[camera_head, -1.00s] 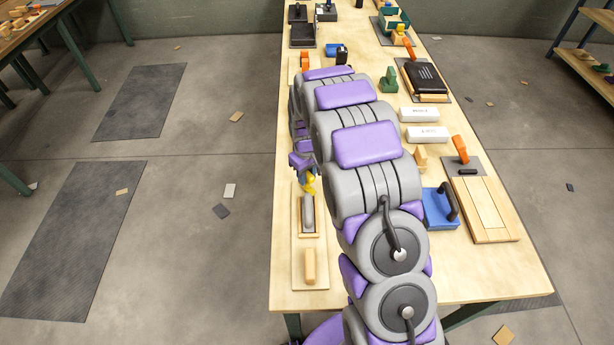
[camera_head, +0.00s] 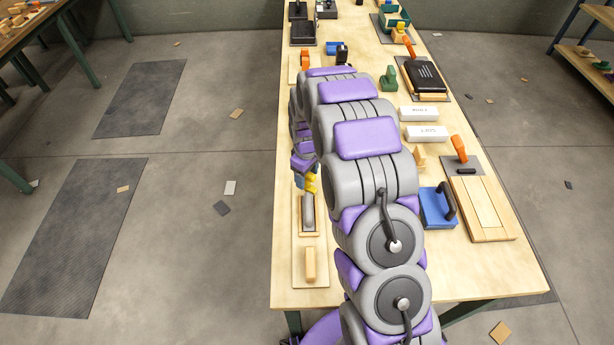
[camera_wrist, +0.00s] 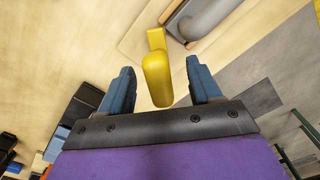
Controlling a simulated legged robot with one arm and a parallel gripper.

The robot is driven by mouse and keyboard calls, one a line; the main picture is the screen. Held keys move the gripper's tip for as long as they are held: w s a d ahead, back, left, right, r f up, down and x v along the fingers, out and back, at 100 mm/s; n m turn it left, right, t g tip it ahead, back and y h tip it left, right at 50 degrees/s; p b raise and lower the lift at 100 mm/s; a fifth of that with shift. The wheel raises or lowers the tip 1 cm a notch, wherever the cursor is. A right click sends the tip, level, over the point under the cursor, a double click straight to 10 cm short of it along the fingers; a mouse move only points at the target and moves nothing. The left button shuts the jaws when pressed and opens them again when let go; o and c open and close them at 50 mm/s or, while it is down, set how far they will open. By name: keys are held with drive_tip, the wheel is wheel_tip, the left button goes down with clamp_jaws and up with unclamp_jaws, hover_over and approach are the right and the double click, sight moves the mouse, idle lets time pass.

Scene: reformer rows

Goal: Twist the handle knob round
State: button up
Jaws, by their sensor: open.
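The yellow handle knob (camera_wrist: 157,80) shows in the wrist view as a rounded bar with a smaller block at its far end. It stands between the two blue fingers of my gripper (camera_wrist: 160,66), which is open, with a gap visible on each side. In the head view the yellow knob (camera_head: 311,184) is partly visible at the table's left side, just beyond a grey rounded bar. My arm hides most of the gripper there.
A board with a grey rounded bar (camera_head: 308,214) and a wooden block (camera_head: 310,264) lies near the table's left edge. A blue block with a black handle (camera_head: 438,207), white boxes (camera_head: 427,133) and a framed wooden panel (camera_head: 481,208) stand to the right.

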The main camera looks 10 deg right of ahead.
drive_tip(key=shift+o, duration=0.3)
drive_tip(key=shift+r, duration=0.1)
drive_tip(key=shift+r+p, duration=1.3)
drive_tip(key=shift+r, duration=2.15)
drive_tip(key=shift+c, duration=0.2)
drive_tip(key=shift+c, duration=0.7)
drive_tip(key=shift+r, duration=0.1)
drive_tip(key=shift+c, duration=0.2)
drive_tip(key=shift+w+a+r+p, duration=0.2)
drive_tip(key=shift+r, duration=0.25)
drive_tip(key=shift+w+a+r+p, duration=0.15)
drive_tip(key=shift+w+r, duration=0.05)
drive_tip(key=shift+r, duration=0.2)
drive_tip(key=shift+w+r+p, duration=0.1)
drive_tip(key=shift+r+p, duration=0.25)
drive_tip(key=shift+r, duration=0.45)
